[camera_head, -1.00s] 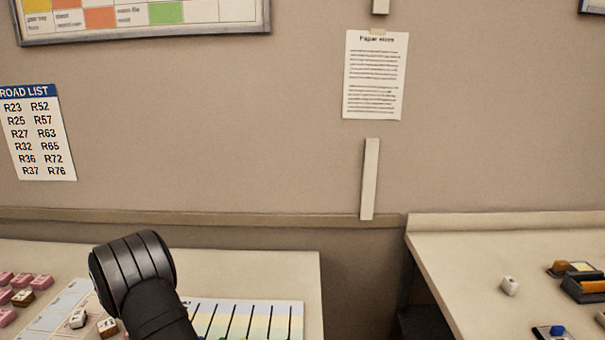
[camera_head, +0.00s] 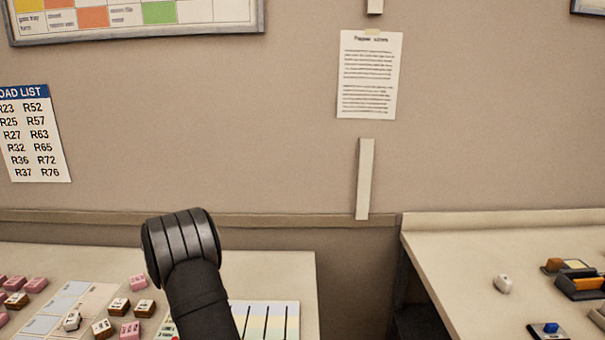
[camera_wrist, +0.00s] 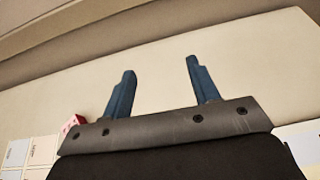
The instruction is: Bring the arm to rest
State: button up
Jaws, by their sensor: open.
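My gripper (camera_wrist: 160,82) shows in the wrist view with its two blue fingers spread apart and nothing between them. Pale desk top lies beyond the fingers. In the head view a black, rounded part of my arm rises over the left desk (camera_head: 285,275), in front of its striped chart (camera_head: 265,318). The gripper itself does not show in the head view.
Pink and brown-white blocks (camera_head: 118,305) lie on a card grid (camera_head: 68,297) at left. A pink block (camera_wrist: 73,124) is left of my gripper. The right desk (camera_head: 450,255) holds a white block (camera_head: 503,284) and an orange-black item (camera_head: 582,284). A gap separates the desks.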

jog(key=w+d+r+m+h, duration=0.1)
jog(key=d+m+h, duration=0.1)
jog(key=d, duration=1.1)
jog(key=w+d+r+m+g+h, duration=0.1)
jog(key=w+d+m+h, duration=0.1)
jog(key=d, duration=1.1)
jog(key=shift+d+m+h, duration=0.25)
jog(key=shift+m+h, duration=0.05)
jog(key=shift+h, duration=0.2)
